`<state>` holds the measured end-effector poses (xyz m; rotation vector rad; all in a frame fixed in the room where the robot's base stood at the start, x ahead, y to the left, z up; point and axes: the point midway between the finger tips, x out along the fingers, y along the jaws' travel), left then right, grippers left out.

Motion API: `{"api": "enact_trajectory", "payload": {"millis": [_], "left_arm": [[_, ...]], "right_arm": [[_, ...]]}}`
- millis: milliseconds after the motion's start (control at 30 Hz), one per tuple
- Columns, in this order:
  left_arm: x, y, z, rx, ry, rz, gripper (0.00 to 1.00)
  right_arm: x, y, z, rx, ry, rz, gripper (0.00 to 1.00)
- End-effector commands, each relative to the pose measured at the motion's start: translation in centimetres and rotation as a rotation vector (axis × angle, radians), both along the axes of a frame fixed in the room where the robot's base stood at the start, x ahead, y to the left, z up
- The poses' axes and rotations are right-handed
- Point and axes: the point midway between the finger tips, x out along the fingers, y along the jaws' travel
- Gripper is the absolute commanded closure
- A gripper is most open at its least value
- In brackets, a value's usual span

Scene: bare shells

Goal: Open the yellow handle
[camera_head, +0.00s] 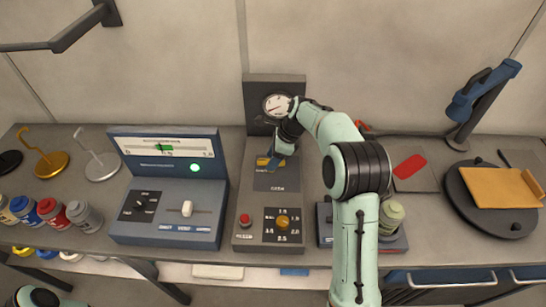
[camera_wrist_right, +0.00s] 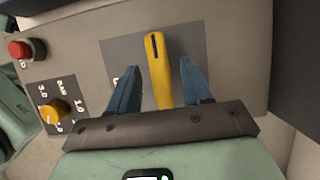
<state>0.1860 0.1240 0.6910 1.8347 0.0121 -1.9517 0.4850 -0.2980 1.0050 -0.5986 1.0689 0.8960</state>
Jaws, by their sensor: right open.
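The yellow handle (camera_wrist_right: 157,70) is a lever with a dark slot near its end, set on a dark plate of the grey panel (camera_wrist_right: 75,35). In the head view, only a small part of the handle (camera_head: 263,161) shows beside my gripper. My right gripper (camera_head: 275,161) is over the upper part of this panel. In the right wrist view, its two blue fingers (camera_wrist_right: 160,72) are open, one on each side of the handle, with visible gaps. My left gripper is out of view.
A round gauge (camera_head: 277,105) stands behind the panel. A red button (camera_head: 245,219) and a yellow knob (camera_head: 282,221) sit lower on it. A blue-grey console (camera_head: 165,190) is close on the left. A small device with a green knob (camera_head: 391,212) is on the right.

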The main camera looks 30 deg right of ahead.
Motion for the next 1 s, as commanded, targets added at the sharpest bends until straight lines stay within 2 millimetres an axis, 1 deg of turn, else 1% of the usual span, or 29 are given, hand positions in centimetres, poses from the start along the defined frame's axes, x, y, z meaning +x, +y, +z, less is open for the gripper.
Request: {"api": "enact_trajectory", "payload": {"millis": [133,167,200,267,300,667,867,1000], "left_arm": [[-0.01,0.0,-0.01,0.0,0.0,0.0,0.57],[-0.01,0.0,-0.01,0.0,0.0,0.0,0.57],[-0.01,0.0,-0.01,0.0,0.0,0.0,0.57],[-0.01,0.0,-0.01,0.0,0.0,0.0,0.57],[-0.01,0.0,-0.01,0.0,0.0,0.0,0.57],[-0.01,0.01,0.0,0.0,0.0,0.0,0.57],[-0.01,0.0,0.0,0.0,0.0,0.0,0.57],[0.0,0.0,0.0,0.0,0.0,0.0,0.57]], "right_arm": [[-0.01,0.0,0.0,0.0,0.0,0.0,0.51],[-0.01,0.0,0.0,0.0,0.0,0.0,0.61],[-0.02,-0.01,0.0,0.0,0.0,0.0,0.74],[-0.02,-0.01,0.0,0.0,0.0,0.0,0.93],[-0.02,-0.01,0.01,0.0,0.0,0.0,1.0],[0.02,-0.09,-0.03,-0.001,0.001,0.038,1.0],[0.11,-0.16,-0.02,-0.002,0.001,0.145,1.0],[0.2,-0.19,-0.02,-0.001,0.0,0.261,1.0]]}}
